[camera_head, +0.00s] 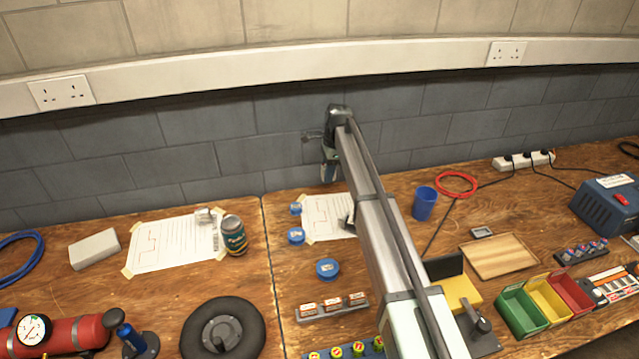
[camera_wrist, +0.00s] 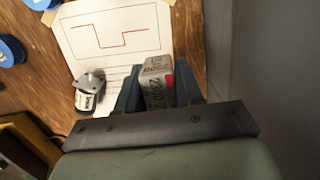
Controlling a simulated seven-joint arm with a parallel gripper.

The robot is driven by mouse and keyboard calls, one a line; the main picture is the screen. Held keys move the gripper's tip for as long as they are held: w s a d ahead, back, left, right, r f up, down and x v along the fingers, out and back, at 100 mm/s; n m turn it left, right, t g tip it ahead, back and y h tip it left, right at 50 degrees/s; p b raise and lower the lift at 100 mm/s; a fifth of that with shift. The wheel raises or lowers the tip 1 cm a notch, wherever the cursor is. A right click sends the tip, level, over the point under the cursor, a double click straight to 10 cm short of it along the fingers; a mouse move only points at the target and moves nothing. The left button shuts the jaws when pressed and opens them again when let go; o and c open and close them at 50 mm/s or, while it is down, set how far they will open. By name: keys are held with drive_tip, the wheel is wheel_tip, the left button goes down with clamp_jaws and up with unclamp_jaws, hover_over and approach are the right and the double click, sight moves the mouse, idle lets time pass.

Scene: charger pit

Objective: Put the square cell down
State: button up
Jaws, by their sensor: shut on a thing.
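The square cell (camera_wrist: 158,82) is a small grey block with dark print and a red patch. It sits between the two dark blue fingers of my gripper (camera_wrist: 157,88) in the wrist view. My gripper is shut on it, above the right part of a white sheet with a red stepped line (camera_wrist: 115,30). In the head view my gripper (camera_head: 328,172) is at the back of the bench near the dark wall, above the far side of the sheet (camera_head: 322,222). I cannot make out the cell there.
A small silver-topped part (camera_wrist: 89,92) stands on the sheet, left of the cell in the wrist view. The wall (camera_head: 230,150) is close behind my gripper.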

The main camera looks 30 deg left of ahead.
drive_tip(key=s+a, duration=0.8)
drive_tip(key=s, duration=0.4)
drive_tip(key=s+a+r, duration=0.1)
drive_tip(key=s+a, duration=0.7)
drive_tip(key=s, duration=0.5)
drive_tip(key=shift+a+r, duration=0.25)
drive_tip(key=shift+f, duration=5)
drive_tip(key=shift+f, duration=0.15)
drive_tip(key=o, duration=1.1)
drive_tip(key=shift+o, duration=0.2)
